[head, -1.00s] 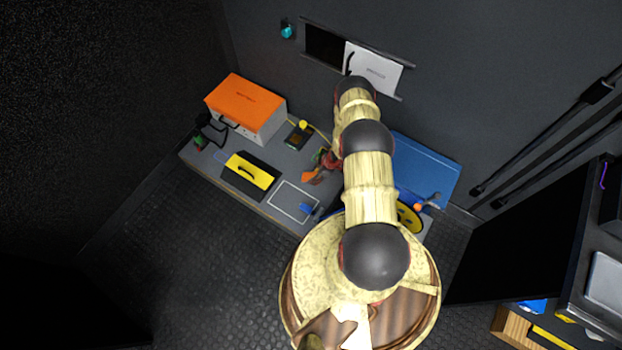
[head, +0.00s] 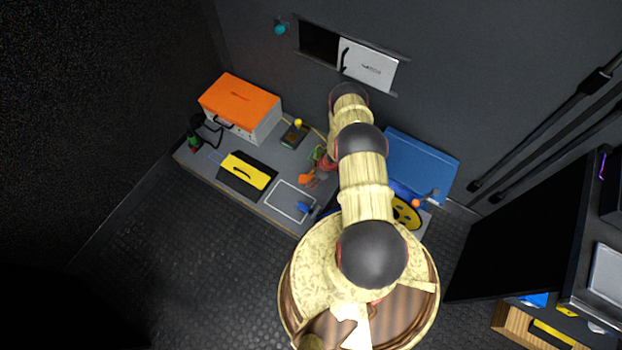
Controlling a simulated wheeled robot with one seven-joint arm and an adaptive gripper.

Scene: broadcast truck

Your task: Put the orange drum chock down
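The orange drum chock (head: 306,180) is a small orange piece over the grey bench, just behind the white-outlined rectangle (head: 281,206). My gripper (head: 314,173), reddish and small in the head view, is at the chock's upper right and appears shut on it. My arm hides part of the gripper, and the fingers are hard to make out. I cannot tell whether the chock touches the bench top.
An orange-lidded case (head: 240,103) stands at the bench's back left. A black and yellow box (head: 247,174) lies left of the outline. A blue item (head: 305,208) lies at the outline's right edge. A blue case (head: 421,163) and yellow disc (head: 406,213) are right of my arm.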

